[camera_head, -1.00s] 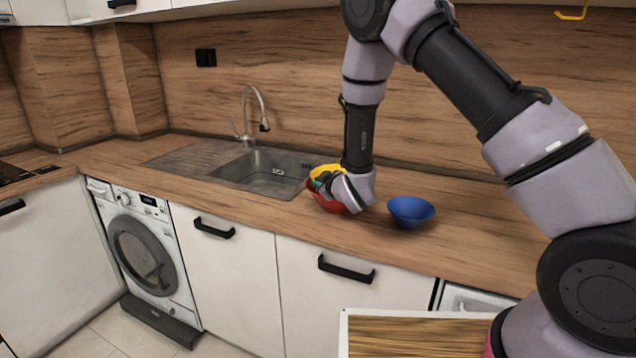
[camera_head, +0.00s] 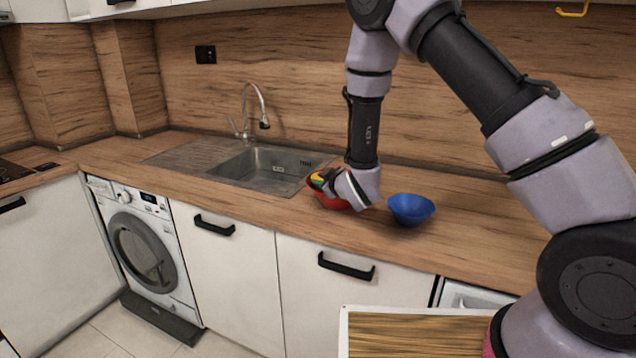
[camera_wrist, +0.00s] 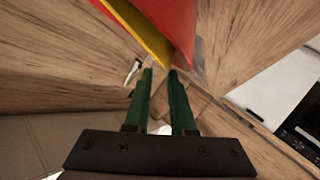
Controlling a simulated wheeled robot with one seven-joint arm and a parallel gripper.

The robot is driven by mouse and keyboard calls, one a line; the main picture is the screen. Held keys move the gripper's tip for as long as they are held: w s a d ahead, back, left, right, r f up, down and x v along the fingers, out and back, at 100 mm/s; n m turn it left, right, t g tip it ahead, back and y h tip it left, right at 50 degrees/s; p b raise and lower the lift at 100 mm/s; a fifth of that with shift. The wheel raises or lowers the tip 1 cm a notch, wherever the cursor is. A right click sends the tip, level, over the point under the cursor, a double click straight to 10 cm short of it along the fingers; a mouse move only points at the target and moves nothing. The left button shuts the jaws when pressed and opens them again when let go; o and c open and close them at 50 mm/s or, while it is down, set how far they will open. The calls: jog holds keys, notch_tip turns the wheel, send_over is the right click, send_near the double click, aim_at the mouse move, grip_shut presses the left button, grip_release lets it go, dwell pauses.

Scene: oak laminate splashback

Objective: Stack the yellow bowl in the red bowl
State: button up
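The red bowl (camera_head: 335,204) stands on the counter right of the sink, partly hidden by my gripper. The yellow bowl (camera_head: 316,180) sits low inside it, with only a small part showing in the head view. In the wrist view the yellow bowl's edge (camera_wrist: 145,35) lies along the inside of the red bowl (camera_wrist: 172,22). My gripper (camera_wrist: 160,72) is at the rims, its green fingertips beside the yellow edge. A clear gap shows between the fingers, so it looks partly open. In the head view the fingertips (camera_head: 320,181) are small and partly hidden.
A blue bowl (camera_head: 411,209) stands on the counter just right of my gripper. The sink (camera_head: 262,168) and its tap (camera_head: 254,110) lie to the left. The counter's front edge runs close to the red bowl. Counter beyond the blue bowl is free.

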jog(key=v, duration=1)
jog(key=w+d+r+m+g+h, duration=0.15)
jog(key=d+r+m+h, duration=0.25)
jog(key=d+r+m, duration=0.95)
jog(key=s+d+r+m+g, duration=0.1)
jog(key=s+d+r, duration=0.3)
jog(key=s, duration=0.3)
jog(key=s+d+r+m+g, duration=0.1)
jog(key=s+d+r, duration=0.3)
jog(key=s, duration=0.4)
jog(key=s+d+r+m+g+h, duration=0.1)
jog(key=s+d+r+g, duration=0.1)
jog(key=s+d+r, duration=0.3)
jog(key=s+r, duration=0.1)
jog(key=s, duration=0.1)
jog(key=shift+s+r, duration=0.15)
jog(key=shift+s, duration=0.2)
